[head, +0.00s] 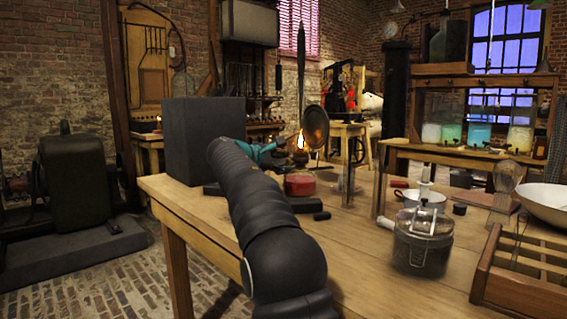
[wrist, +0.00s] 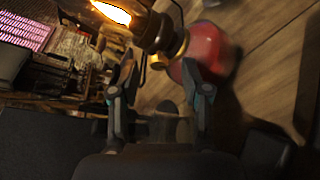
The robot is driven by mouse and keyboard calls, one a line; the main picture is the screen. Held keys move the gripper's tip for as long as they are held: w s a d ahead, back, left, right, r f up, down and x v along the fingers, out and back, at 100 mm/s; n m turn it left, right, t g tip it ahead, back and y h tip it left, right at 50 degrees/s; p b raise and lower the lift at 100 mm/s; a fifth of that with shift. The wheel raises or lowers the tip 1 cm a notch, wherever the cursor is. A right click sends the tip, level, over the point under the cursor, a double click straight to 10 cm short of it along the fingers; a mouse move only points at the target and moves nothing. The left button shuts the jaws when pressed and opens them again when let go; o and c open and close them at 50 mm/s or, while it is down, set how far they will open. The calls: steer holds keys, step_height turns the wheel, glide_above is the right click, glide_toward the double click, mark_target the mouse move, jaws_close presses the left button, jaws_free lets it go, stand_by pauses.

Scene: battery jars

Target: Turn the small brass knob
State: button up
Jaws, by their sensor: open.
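An oil lamp with a lit flame (head: 301,142) and a red base (head: 300,184) stands on the wooden table. In the wrist view its flame (wrist: 112,12), dark burner (wrist: 148,28), brass collar (wrist: 182,43) and red base (wrist: 210,50) lie sideways. A small brass piece (wrist: 157,61) beside the burner looks like the knob; it is dim and small. My gripper (wrist: 159,68) is open, its two fingers apart on either side of that piece. I cannot tell whether they touch the lamp. In the head view my gripper (head: 277,147) is at the lamp's left side.
A dark grey block (head: 200,135) stands behind my arm at the table's left. A round reflector (head: 315,127) stands close behind the flame. A glass jar (head: 423,242), a wooden rack (head: 520,275) and a white bowl (head: 548,204) occupy the right.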

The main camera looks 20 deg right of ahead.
steer(key=shift+x, duration=1)
